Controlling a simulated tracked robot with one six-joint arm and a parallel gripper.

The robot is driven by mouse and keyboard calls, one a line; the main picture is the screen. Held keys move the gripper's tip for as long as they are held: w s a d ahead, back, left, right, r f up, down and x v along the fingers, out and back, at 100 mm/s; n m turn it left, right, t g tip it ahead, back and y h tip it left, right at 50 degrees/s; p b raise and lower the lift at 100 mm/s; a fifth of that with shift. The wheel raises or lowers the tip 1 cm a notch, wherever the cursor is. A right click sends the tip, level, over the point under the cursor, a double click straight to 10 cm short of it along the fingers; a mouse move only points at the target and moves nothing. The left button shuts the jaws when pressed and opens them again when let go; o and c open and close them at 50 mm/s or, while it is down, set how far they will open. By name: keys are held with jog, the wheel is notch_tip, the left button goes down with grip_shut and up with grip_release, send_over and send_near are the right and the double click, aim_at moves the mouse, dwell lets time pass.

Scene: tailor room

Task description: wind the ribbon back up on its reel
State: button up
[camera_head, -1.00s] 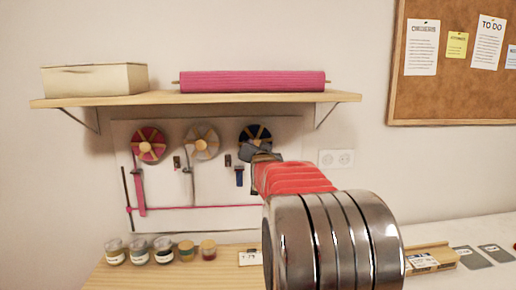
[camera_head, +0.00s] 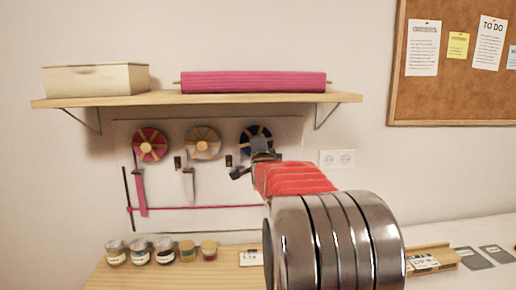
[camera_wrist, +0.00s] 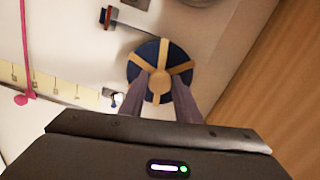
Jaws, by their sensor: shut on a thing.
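The blue reel (camera_head: 253,135) hangs on the wall board, at the right of three reels. In the wrist view it is a dark blue disc (camera_wrist: 148,56) with wooden spokes and a round wooden hub. My gripper (camera_wrist: 158,88) is shut on the reel's hub, a finger at each side. In the head view my gripper (camera_head: 254,164) partly covers the reel's lower part. A thin dark strip of ribbon (camera_wrist: 130,29) runs from the reel to a small dark piece with a red edge. The ribbon's loose end is hard to make out.
A pink reel (camera_head: 149,145) and a grey reel (camera_head: 203,143) hang to the left. A shelf (camera_head: 160,99) with a box and pink roll is above. Several jars (camera_head: 139,249) stand on the table below.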

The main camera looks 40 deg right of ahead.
jog(key=shift+s+d+f+m, duration=0.1)
jog(key=shift+m, duration=0.5)
jog(key=shift+s+d+f+m, duration=0.1)
jog(key=shift+m, duration=0.5)
jog(key=o, duration=0.8)
jog(key=shift+o, duration=1.1)
jog(key=shift+a+r, duration=0.1)
jog(key=shift+a, duration=0.1)
jog(key=v, duration=1.3)
jog(key=shift+s+a, duration=0.2)
jog(key=shift+s, duration=0.05)
